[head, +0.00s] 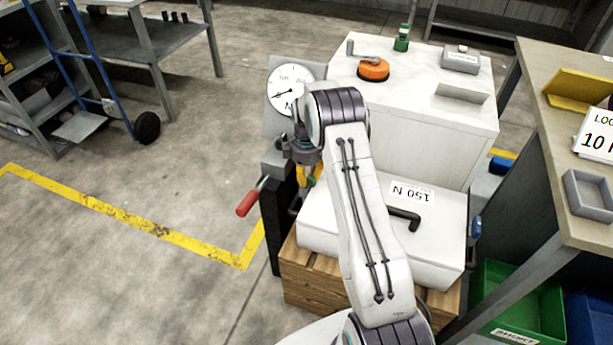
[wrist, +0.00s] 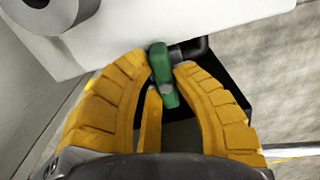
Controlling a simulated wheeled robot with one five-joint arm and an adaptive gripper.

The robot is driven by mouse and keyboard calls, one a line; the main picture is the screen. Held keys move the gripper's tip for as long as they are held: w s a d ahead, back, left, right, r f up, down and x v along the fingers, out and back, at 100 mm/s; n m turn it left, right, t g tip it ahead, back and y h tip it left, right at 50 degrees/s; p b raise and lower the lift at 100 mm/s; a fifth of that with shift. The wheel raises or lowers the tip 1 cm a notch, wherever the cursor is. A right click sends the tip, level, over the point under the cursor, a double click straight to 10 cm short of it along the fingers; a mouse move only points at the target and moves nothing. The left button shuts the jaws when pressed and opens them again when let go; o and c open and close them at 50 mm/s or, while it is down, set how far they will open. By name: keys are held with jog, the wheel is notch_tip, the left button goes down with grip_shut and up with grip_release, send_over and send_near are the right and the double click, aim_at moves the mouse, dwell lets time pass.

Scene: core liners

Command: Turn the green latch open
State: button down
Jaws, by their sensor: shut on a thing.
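The green latch (wrist: 162,66) shows in the wrist view as a small green lever beside a dark pipe-like part. My gripper (wrist: 163,72) has its yellow ribbed fingers on either side of the latch, shut on it. In the head view my gripper (head: 308,182) is at the left side of the white bench unit, below the dial gauge (head: 288,88).
A red-handled lever (head: 251,197) sticks out left of my gripper. The white cabinet (head: 440,125) carries an orange round part (head: 374,69) and a small green fitting (head: 402,40). A white box marked 150 N (head: 440,240) has a dark handle.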

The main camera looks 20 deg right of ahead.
jog(key=m, duration=0.4)
jog(key=shift+s, duration=0.1)
jog(key=m, duration=0.4)
jog(key=shift+s+d+m, duration=0.1)
jog(key=shift+m, duration=0.2)
jog(key=m, duration=0.4)
jog(key=shift+s+m, duration=0.15)
jog(key=shift+m, duration=2.25)
jog(key=c, duration=1.3)
grip_release()
